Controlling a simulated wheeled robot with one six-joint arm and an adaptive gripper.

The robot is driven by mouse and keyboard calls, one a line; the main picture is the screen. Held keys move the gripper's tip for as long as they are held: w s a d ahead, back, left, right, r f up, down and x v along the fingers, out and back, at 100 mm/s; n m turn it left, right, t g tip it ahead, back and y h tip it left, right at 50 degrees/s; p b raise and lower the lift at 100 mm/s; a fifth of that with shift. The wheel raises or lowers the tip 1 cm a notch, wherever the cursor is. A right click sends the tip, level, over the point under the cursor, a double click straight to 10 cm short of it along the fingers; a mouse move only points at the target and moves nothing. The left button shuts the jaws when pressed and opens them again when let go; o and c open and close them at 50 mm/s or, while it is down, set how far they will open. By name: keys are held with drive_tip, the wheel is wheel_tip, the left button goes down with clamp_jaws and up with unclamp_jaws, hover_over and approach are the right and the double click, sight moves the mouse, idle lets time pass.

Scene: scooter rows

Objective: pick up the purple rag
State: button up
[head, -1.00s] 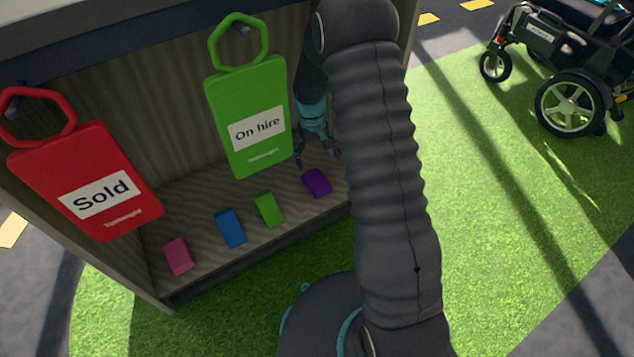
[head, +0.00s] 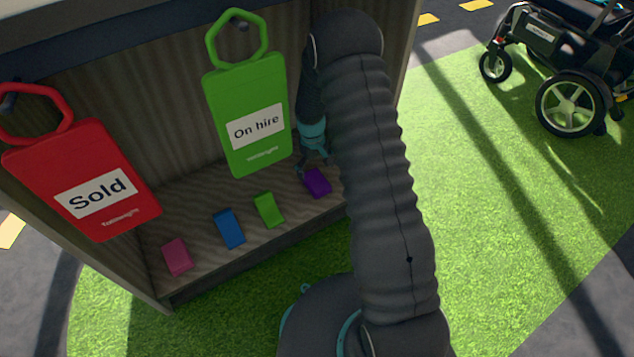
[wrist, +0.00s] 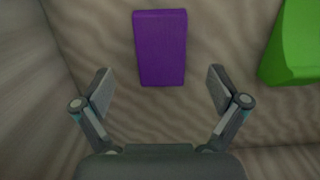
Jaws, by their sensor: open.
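The purple rag (head: 317,183) is a small folded block lying flat on the wooden shelf, at the right end of a row of rags. In the wrist view the purple rag (wrist: 160,47) lies ahead of the fingertips, roughly centred between their lines. My gripper (head: 314,168) is just above and behind the rag in the head view. In the wrist view my gripper (wrist: 160,90) is open and empty, its two fingers spread wider than the rag. I cannot tell the exact height above the shelf.
A green rag (head: 268,210), a blue rag (head: 229,228) and a pink rag (head: 177,257) lie to the left on the shelf (head: 200,208). A green "On hire" tag (head: 250,100) and red "Sold" tag (head: 85,180) hang above. A mobility scooter (head: 560,70) stands far right.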

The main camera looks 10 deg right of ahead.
sight(316, 179)
wheel_tip(316, 179, down, 5)
drive_tip(key=shift+s+r, duration=0.15)
drive_tip(key=shift+r, duration=0.05)
drive_tip(key=c, duration=1.2)
wheel_tip(316, 179, up, 10)
drive_tip(key=shift+r+p, duration=0.1)
drive_tip(key=shift+p, duration=0.2)
